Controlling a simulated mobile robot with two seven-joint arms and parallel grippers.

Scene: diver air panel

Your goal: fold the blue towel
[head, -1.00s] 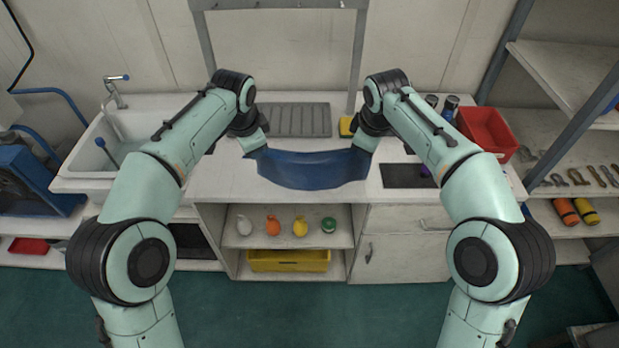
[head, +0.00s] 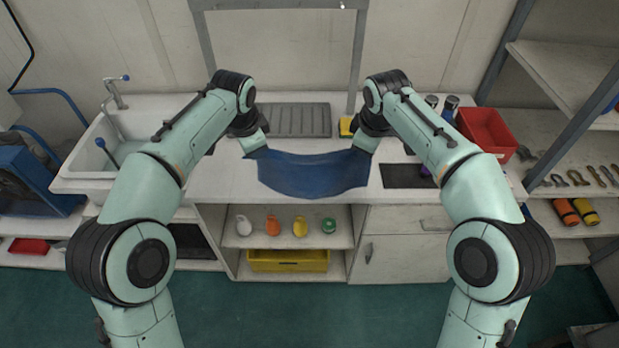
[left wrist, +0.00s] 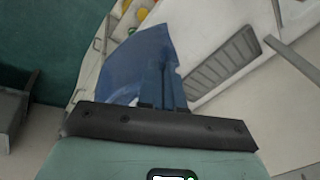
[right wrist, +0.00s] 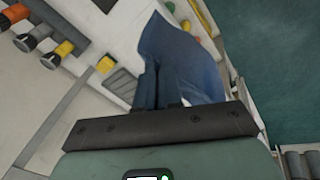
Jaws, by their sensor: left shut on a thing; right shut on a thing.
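The blue towel (head: 312,176) is stretched between my two grippers over the front part of the white counter, sagging in the middle. My left gripper (head: 257,150) is shut on its left upper corner. My right gripper (head: 362,148) is shut on its right upper corner. The towel also shows in the left wrist view (left wrist: 138,62) and in the right wrist view (right wrist: 190,62), spreading out from the jaws. The fingertips are partly hidden by the cloth and the gripper bodies.
The white counter (head: 225,183) holds a grey ribbed drainer (head: 297,120), a yellow sponge-like block (head: 346,126), a dark mat (head: 405,176) and a red bin (head: 487,132). A sink (head: 85,160) is at left. Several small coloured items stand on the shelf below.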

